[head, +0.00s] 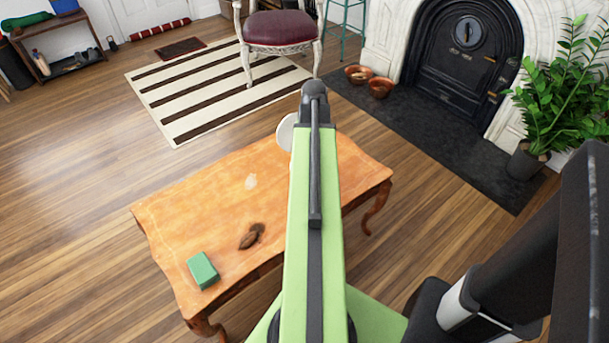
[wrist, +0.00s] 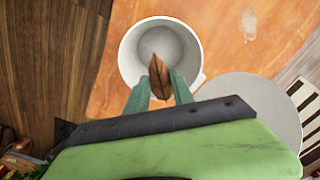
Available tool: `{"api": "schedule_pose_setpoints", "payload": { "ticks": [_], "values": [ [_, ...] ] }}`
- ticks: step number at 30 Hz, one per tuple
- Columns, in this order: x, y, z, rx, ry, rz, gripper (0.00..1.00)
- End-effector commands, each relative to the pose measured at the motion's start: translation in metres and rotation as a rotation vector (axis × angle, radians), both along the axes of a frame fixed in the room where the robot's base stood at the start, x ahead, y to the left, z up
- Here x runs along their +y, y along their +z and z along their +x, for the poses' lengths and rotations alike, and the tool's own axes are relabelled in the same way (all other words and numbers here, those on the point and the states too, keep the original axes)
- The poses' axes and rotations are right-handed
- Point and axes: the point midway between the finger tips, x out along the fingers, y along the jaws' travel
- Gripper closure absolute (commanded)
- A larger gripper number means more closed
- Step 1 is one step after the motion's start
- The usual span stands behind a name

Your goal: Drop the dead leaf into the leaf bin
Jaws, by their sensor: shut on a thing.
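A brown dead leaf (wrist: 158,77) is pinched upright between the green fingertips of my gripper (wrist: 159,88) in the wrist view. Below it is an open white round container (wrist: 127,50), which I take for the leaf bin. It stands on the orange wooden table, and its inside looks empty. The leaf overlaps the container's opening in this view; its height above the rim is hard to judge. In the head view my arm hides the gripper, the leaf and the container.
The wooden table (head: 210,203) also bears a green block (head: 203,270), a dark brown object (head: 251,236) and a pale patch (head: 251,181). A pale disc (wrist: 258,100) lies beside the container. A chair (head: 280,30), a fireplace (head: 466,50) and a plant (head: 560,95) stand beyond.

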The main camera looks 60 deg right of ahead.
Motion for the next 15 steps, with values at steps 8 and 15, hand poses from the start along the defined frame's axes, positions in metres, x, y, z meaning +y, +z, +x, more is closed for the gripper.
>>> {"api": "schedule_pose_setpoints", "payload": {
  "ticks": [8,15],
  "values": [
    [-0.0006,-0.0075,-0.0011,0.000,-0.002,0.001,1.00],
    [-0.0009,-0.0075,-0.0014,0.000,-0.002,0.001,0.47]
  ]
}}
